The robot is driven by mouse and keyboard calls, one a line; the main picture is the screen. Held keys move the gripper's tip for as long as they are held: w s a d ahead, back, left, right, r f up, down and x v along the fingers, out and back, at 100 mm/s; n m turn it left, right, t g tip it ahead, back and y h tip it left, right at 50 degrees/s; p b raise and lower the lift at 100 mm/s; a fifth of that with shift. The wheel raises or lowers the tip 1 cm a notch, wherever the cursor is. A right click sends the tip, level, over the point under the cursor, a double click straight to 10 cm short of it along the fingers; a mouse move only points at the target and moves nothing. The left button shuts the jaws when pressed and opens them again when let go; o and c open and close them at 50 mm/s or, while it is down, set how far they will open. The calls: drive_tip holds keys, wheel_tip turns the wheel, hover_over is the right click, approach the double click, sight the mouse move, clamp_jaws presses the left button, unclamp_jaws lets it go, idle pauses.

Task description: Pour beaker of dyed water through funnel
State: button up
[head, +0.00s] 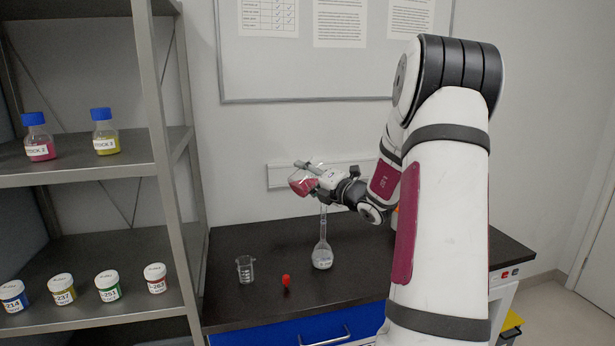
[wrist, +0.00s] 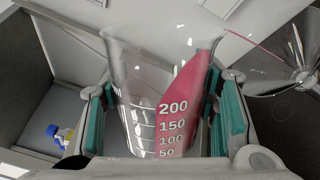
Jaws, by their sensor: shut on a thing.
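My gripper (head: 312,175) is shut on a clear beaker (head: 300,187), held tilted above the bench. The beaker (wrist: 150,100) holds red-pink dyed water (wrist: 180,115), which lies slanted against its right side. In the wrist view a thin pink stream runs from the beaker's lip toward a clear funnel (wrist: 298,50) at the right. A long-necked flask (head: 322,255) stands upright on the bench below my gripper. In the head view I cannot make out the funnel clearly; my gripper partly covers the area above the flask's neck.
A small empty beaker (head: 245,268) and a red stopper-like piece (head: 286,281) are on the black bench (head: 260,300). A metal shelf (head: 90,170) at the left holds labelled bottles and jars. A whiteboard (head: 270,70) hangs behind. Bench space left of the flask is partly free.

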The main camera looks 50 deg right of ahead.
drive_tip(key=shift+d+r+m+p, duration=0.1)
drive_tip(key=shift+r+m+p, duration=0.5)
drive_tip(key=shift+p, duration=0.85)
idle(0.5)
drive_tip(key=shift+f, duration=0.3)
drive_tip(key=shift+r+p, duration=0.1)
drive_tip(key=shift+p, duration=0.55)
idle(1.0)
drive_tip(key=shift+d+r+m+p, duration=0.3)
drive_tip(key=shift+m+p, duration=0.6)
drive_tip(key=shift+p, duration=0.7)
idle(2.5)
